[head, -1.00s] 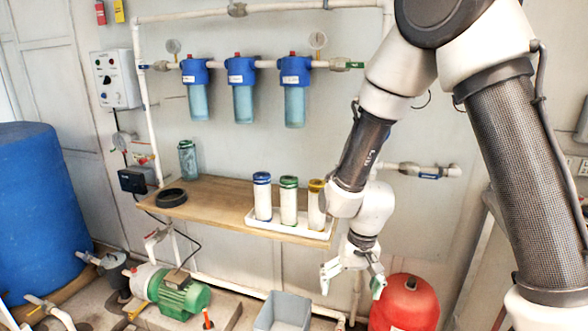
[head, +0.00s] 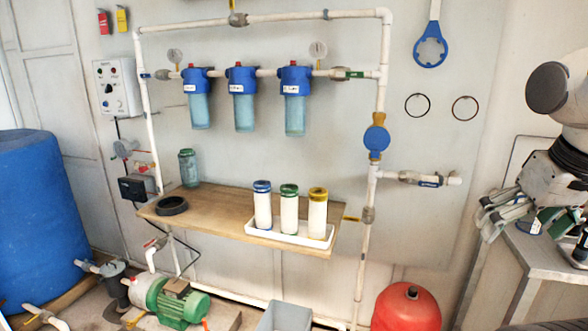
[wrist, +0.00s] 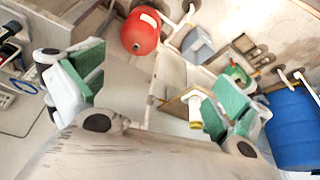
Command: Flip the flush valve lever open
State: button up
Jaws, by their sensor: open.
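Several lever valves sit on the white piping, and no label that I can read tells which is the flush valve. A valve with a blue lever (head: 430,182) is on the short horizontal branch at the right. Its lever lies along the pipe. A yellow lever (head: 352,218) sticks out sideways from a valve on the vertical pipe. A green lever (head: 355,74) is on the upper line, right of the filters. My gripper (head: 517,222) is at the right edge, apart from these valves. In the wrist view my gripper (wrist: 155,82) is open and empty, with green pads.
A shelf (head: 205,211) holds a white tray (head: 290,238) with several cartridges. A red tank (head: 406,306) stands below the piping. A grey counter (head: 545,258) is under my gripper. A blue barrel (head: 38,205) is at the left. The wall before the blue-lever branch is clear.

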aim_at(354, 219)
jog(key=i+j, duration=0.15)
jog(key=j, duration=0.2)
jog(key=i+j+u, duration=0.1)
jog(key=j, duration=0.3)
jog(key=i+j+u, duration=0.15)
jog(key=i+j, duration=0.25)
jog(key=i, duration=0.1)
